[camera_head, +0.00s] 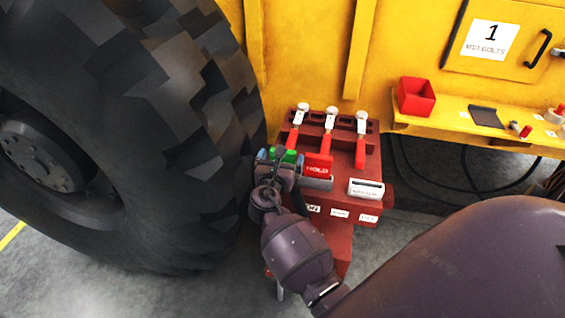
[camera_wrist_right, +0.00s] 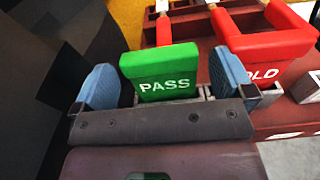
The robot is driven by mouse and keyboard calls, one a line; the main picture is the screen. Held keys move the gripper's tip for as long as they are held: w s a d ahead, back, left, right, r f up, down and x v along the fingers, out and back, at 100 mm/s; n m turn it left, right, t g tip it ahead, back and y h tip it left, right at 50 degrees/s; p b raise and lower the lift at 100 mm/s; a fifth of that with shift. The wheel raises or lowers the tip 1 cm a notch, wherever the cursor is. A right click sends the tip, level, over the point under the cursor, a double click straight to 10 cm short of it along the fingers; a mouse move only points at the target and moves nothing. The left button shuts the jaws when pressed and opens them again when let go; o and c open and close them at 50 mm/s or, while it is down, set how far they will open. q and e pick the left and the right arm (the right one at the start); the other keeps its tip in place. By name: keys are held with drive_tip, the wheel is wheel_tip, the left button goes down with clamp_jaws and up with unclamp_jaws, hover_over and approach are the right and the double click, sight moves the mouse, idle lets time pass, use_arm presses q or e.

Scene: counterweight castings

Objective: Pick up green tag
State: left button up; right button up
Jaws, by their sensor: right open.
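The green tag (camera_wrist_right: 160,72), marked PASS, stands upright in the right wrist view. It shows only as a small green patch in the head view (camera_head: 291,155), partly hidden by my gripper. My right gripper (camera_wrist_right: 165,84) is open, with one blue finger to the left of the tag and one to the right. A gap shows at the left finger; the right finger is close to the tag's right side, and I cannot tell whether they touch. In the head view my right gripper (camera_head: 277,160) is at the left end of the tag row. My left gripper is not in view.
A red HOLD tag (camera_head: 318,166) stands just right of the green one. Behind are three red levers with pale knobs (camera_head: 331,113) on a red stand (camera_head: 344,203). A big tyre (camera_head: 180,120) is close on the left. A red bin (camera_head: 416,96) sits on the yellow shelf.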

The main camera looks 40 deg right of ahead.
drive_tip(key=x, duration=0.4)
drive_tip(key=shift+w, duration=0.1)
drive_tip(key=c, duration=0.8)
drive_tip(key=shift+r, duration=0.1)
